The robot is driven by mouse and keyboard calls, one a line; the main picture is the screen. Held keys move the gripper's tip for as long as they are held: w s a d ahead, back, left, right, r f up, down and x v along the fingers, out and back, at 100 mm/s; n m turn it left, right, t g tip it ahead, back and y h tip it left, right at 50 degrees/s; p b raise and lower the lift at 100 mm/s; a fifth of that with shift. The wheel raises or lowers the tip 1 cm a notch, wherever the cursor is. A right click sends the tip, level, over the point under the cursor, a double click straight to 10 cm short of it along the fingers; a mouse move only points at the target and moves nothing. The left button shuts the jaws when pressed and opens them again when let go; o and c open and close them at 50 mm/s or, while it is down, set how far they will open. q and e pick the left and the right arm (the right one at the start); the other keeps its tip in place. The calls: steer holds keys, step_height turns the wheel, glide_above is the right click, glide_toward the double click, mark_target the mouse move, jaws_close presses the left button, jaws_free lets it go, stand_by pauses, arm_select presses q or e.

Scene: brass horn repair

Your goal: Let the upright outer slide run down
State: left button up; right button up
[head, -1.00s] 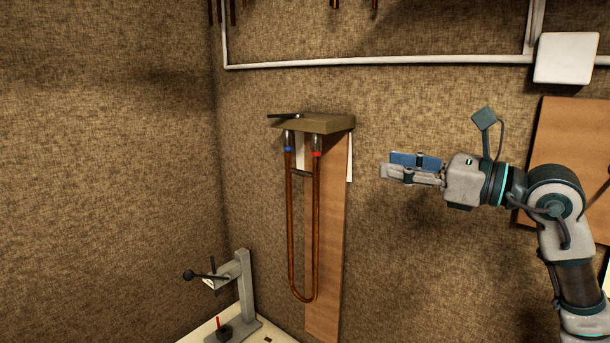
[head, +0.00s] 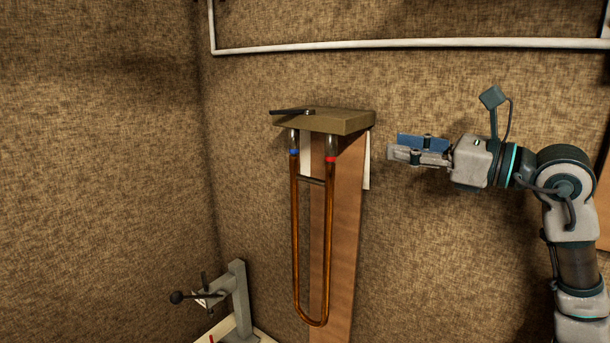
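The upright outer slide (head: 295,235) is a long copper-coloured U-shaped tube with its bend at the bottom. It hangs below a drab wooden block (head: 335,121) on the wall. Its left leg has a blue band (head: 294,152) at the top, and its right leg a red band (head: 331,159). Short silvery tubes show between the bands and the block. A dark lever (head: 293,111) lies on top of the block. My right gripper (head: 393,153) is to the right of the block, apart from it, with nothing seen held; its finger gap is unclear. My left gripper is out of view.
A brown board (head: 345,230) runs down the wall behind the slide. A grey stand with a black-knobbed handle (head: 240,292) stands on a pale bench at lower left. A white pipe (head: 400,45) crosses the wall above. The wall between gripper and block is clear.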

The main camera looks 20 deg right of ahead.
steer(key=w+f+b, duration=0.1)
steer(key=w+f, duration=0.1)
steer(key=b, duration=0.9)
glide_toward(298, 178)
steer(key=p+x, duration=0.1)
steer(key=x, duration=0.2)
steer(key=p+x, duration=0.2)
steer(key=shift+w+d, duration=0.2)
steer(key=shift+w, duration=0.35)
steer(key=shift+w+a+f+p, duration=0.15)
steer(key=shift+w+a+p, duration=0.15)
steer(key=shift+w, duration=0.25)
steer(key=shift+s, duration=0.1)
jaws_close()
